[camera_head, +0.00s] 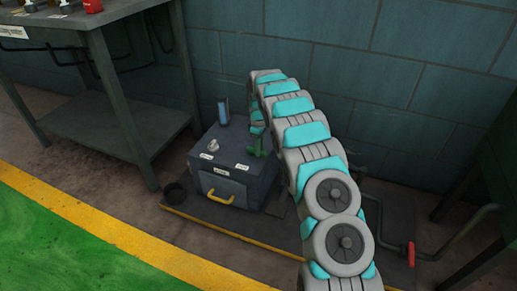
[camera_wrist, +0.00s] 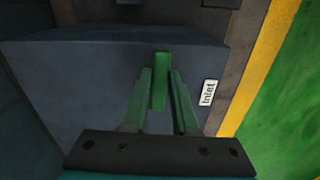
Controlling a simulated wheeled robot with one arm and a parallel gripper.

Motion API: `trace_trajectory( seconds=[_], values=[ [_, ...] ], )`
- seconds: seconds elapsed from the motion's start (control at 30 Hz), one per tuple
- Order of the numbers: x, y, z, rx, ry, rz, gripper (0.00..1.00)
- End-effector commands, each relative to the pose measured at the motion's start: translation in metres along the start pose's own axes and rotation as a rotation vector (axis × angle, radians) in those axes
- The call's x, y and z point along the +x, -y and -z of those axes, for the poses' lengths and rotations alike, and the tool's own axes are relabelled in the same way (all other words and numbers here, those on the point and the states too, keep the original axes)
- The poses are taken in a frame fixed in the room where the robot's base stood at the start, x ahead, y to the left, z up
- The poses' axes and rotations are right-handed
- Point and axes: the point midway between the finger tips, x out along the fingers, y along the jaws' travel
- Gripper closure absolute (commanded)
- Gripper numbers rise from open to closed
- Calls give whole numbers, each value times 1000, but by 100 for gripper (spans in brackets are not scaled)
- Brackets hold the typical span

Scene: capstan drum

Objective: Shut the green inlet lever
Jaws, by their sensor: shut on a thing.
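The green inlet lever (camera_head: 263,142) stands on the top right of a dark grey box (camera_head: 229,170) on the floor platform. In the wrist view the lever (camera_wrist: 160,80) rises between the two fingers of my gripper (camera_wrist: 162,88), and a white "Inlet" label (camera_wrist: 208,92) lies beside it. My gripper is shut on the lever.
A metal table (camera_head: 114,85) stands to the left. A pipe with a red handle (camera_head: 411,254) is at right. Green floor (camera_head: 60,245) lies open in front.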

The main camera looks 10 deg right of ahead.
Motion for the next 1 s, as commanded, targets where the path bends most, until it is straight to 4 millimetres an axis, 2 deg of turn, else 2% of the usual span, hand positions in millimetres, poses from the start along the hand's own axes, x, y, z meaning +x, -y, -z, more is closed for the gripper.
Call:
trace_trajectory(
  seconds=[0.67, 0.7, 0.93, 1.0],
  values=[
    [-1, -3, 1, -64, -2, -2, 100],
    [-1, -3, 1, -64, -2, -3, 71],
    [0, -3, 1, -63, -1, -2, 45],
    [0, -3, 0, -63, -1, -1, 43]
  ],
)
